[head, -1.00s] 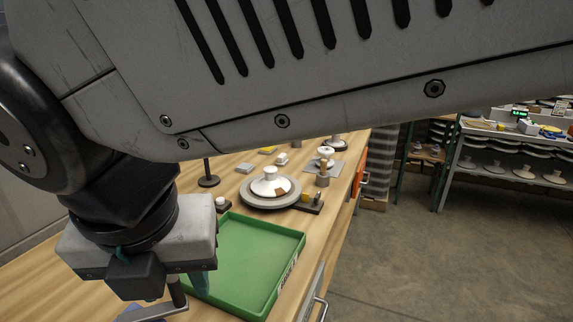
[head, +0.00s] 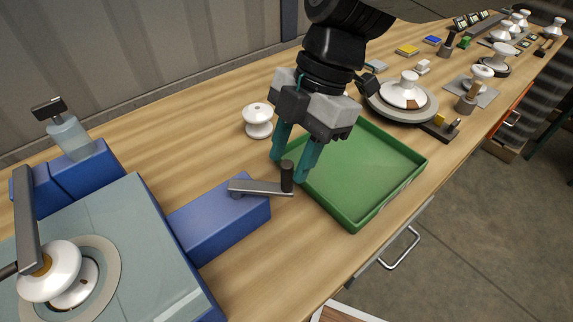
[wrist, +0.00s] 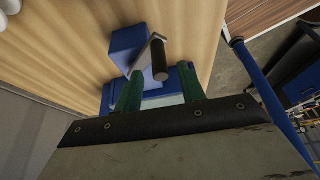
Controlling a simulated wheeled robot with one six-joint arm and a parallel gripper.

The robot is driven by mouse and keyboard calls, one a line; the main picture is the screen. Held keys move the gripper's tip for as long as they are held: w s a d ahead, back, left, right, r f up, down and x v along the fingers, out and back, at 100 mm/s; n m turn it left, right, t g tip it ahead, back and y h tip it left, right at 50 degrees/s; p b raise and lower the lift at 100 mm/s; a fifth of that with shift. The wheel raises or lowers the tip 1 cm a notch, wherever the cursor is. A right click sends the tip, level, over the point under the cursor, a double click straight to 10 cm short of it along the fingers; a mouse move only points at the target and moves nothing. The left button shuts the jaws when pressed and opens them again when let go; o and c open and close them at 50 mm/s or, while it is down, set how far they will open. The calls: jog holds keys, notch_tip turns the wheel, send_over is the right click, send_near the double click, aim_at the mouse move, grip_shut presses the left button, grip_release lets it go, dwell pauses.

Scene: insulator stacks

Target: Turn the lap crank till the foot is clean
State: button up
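The lap machine is a blue box with a pale plate (head: 150,225) at lower left in the head view. A white insulator (head: 58,262) stands on its round grey disc (head: 112,278) under a grey arm (head: 27,215). The state of its foot cannot be told. The crank is a flat metal arm (head: 258,187) on a blue housing (head: 215,222), with an upright dark knob (head: 287,172). In the wrist view the knob (wrist: 160,64) shows between the finger lines, beyond the tips. My gripper (head: 290,168) is open, its teal fingers around or just beside the knob; contact cannot be told.
A green tray (head: 408,176) lies right of the crank, close to my fingers. A white spool-shaped insulator (head: 258,120) stands behind the gripper. A bottle (head: 70,137) sits on the lap's back. A turntable with an insulator (head: 405,92) and other parts fill the far bench.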

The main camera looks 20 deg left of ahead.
jog(key=shift+x, duration=2.1)
grip_shut()
